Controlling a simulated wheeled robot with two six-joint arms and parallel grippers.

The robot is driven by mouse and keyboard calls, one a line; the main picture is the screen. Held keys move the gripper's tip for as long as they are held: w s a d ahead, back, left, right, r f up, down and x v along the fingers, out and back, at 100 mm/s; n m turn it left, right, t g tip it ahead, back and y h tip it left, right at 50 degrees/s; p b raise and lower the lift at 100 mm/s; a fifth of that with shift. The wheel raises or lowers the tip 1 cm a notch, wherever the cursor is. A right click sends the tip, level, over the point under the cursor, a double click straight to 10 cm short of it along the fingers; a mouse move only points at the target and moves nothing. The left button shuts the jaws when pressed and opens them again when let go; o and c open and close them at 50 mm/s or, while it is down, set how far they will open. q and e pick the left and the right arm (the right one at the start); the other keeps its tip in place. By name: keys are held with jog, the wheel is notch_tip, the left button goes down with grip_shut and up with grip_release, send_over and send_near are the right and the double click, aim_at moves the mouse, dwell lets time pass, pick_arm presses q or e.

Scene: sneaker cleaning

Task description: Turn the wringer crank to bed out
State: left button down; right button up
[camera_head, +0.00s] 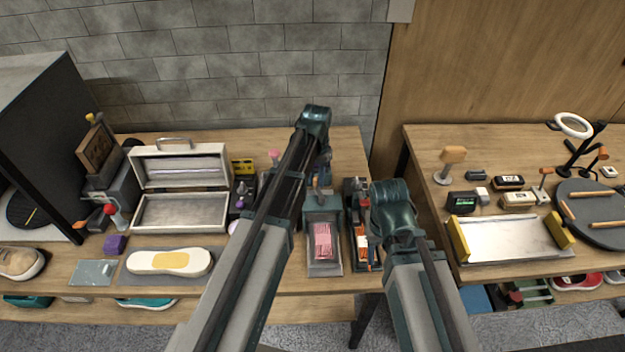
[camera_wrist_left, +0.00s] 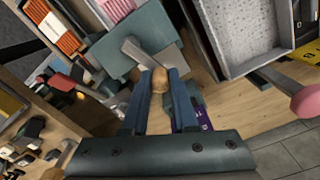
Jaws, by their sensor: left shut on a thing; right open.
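The wringer (camera_head: 323,214) is a grey-green unit on the left table, with a pink striped piece (camera_head: 323,240) in its front tray. In the left wrist view, its green body (camera_wrist_left: 150,28) lies just beyond my fingers. The crank's grey metal arm (camera_wrist_left: 138,50) ends in a round wooden knob (camera_wrist_left: 160,78). My left gripper (camera_wrist_left: 158,85) is shut on that knob. In the head view, my left gripper (camera_head: 322,178) hangs at the wringer's back, partly hidden by my arm. My right gripper (camera_head: 392,236) is open over the table's right end, its fingers mostly hidden.
An open white case (camera_head: 180,211) and a mat with a pale insole (camera_head: 170,262) lie left of the wringer. A rack with orange striped pieces (camera_head: 361,240) stands close right. A gap separates the right table, which holds a white tray (camera_head: 505,240).

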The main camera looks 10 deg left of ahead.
pick_arm(q)
jog(key=shift+w+d+m, duration=0.2)
jog(key=shift+d+m, duration=0.15)
jog(key=shift+m, duration=0.55)
jog(key=shift+w+d+m, duration=0.15)
jog(key=shift+d+m, duration=0.2)
jog(key=shift+m, duration=0.55)
jog(key=c, duration=0.7)
grip_release()
jog(key=shift+d, duration=0.1)
notch_tip(320, 180, up, 14)
jog(key=p, duration=1.4)
jog(key=shift+s+f, duration=0.1)
jog(key=shift+f, duration=0.1)
